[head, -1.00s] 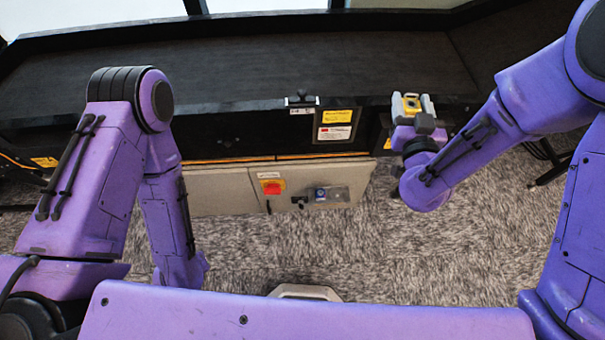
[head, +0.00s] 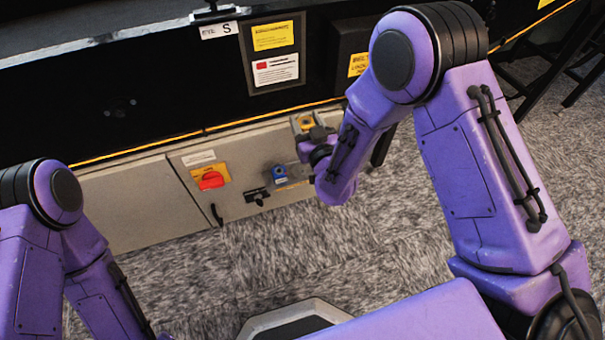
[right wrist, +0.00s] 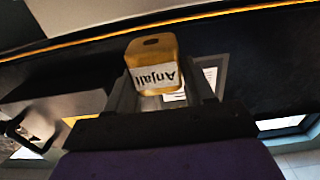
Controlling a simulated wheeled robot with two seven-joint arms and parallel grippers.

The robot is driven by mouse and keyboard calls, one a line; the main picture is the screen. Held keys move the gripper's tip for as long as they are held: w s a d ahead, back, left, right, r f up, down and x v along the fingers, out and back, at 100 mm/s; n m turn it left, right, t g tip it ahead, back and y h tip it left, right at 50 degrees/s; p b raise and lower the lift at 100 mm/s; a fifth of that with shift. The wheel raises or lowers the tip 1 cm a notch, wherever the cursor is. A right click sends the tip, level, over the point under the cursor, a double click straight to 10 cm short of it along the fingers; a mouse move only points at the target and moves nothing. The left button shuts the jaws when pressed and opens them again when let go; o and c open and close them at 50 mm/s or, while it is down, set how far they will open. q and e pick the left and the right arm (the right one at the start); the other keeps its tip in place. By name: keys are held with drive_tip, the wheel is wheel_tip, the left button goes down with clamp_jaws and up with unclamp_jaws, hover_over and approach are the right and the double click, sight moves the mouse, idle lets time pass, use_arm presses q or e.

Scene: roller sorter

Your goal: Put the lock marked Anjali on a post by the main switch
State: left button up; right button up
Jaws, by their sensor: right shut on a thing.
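The yellow lock marked Anjali (right wrist: 152,68) is between the fingers of my right gripper (right wrist: 165,95), its label upside down in the right wrist view. In the head view the right gripper (head: 306,130) is shut on the lock, close to the right end of the grey cabinet. The main switch (head: 210,178), a red knob on a yellow plate, is on the cabinet front, left of the gripper. Right of it are a black fitting (head: 257,196) and a blue lock (head: 279,173); individual posts are too small to make out. My left gripper is out of view.
The grey cabinet (head: 135,205) hangs under the black conveyor frame (head: 120,105) with a yellow-orange edge strip. A notice panel (head: 274,52) is above. Carpet (head: 260,250) lies open in front. Black stand legs (head: 555,70) are at the right.

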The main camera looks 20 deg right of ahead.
drive_tip(key=b, duration=0.6)
hover_over(303, 171)
wheel_tip(303, 171, down, 11)
drive_tip(key=f+b, duration=0.2)
drive_tip(key=shift+w+f+b, duration=0.2)
drive_tip(key=shift+f+b, duration=0.15)
drive_tip(key=shift+f, duration=0.05)
drive_tip(key=shift+f+b, duration=0.55)
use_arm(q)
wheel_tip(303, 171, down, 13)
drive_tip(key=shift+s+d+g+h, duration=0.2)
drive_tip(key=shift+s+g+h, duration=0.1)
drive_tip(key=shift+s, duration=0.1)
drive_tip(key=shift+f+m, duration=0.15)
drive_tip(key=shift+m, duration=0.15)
use_arm(e)
drive_tip(key=shift+f, duration=0.1)
drive_tip(key=shift+s+f+b, duration=0.1)
drive_tip(key=shift+f+b, duration=0.6)
drive_tip(key=shift+f, duration=0.15)
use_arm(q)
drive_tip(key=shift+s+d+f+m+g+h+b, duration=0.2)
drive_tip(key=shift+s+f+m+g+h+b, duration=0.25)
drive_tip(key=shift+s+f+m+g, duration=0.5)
use_arm(e)
drive_tip(key=shift+f, duration=0.6)
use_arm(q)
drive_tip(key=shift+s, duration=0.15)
